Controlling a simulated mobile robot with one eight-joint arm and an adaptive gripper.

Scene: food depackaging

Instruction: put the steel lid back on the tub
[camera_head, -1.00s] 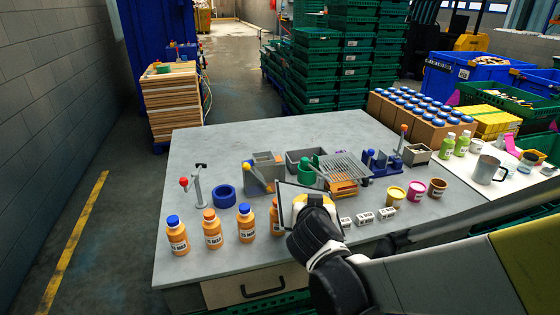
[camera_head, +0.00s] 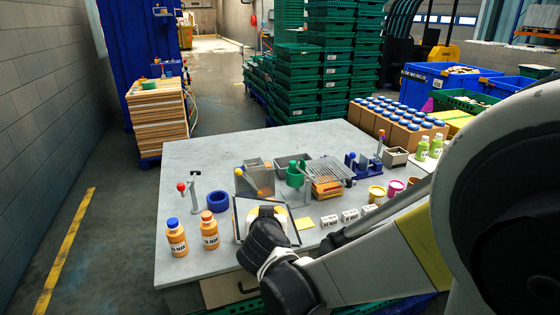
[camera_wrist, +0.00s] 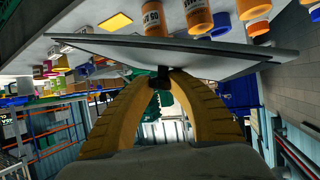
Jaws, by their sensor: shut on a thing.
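My gripper (camera_head: 265,215) is shut on the dark knob (camera_wrist: 160,75) of the steel lid. The lid (camera_head: 290,211) is a thin flat grey plate with dark edges, tilted, held near the front of the table. In the wrist view the lid (camera_wrist: 215,57) spans above my yellow fingers, apart from the bottles beyond it. A grey open-topped container (camera_head: 252,168) stands just behind the lid, partly covered by it. A second grey open bin (camera_head: 313,160) stands farther back. I cannot tell which of them is the tub.
Two orange bottles (camera_head: 209,230) (camera_head: 176,238) stand left of the lid. A blue ring (camera_head: 217,202) and a clamp stand (camera_head: 195,190) are behind them. A wire rack (camera_head: 330,172), white labelled blocks (camera_head: 349,215) and colored cups (camera_head: 377,194) are at right.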

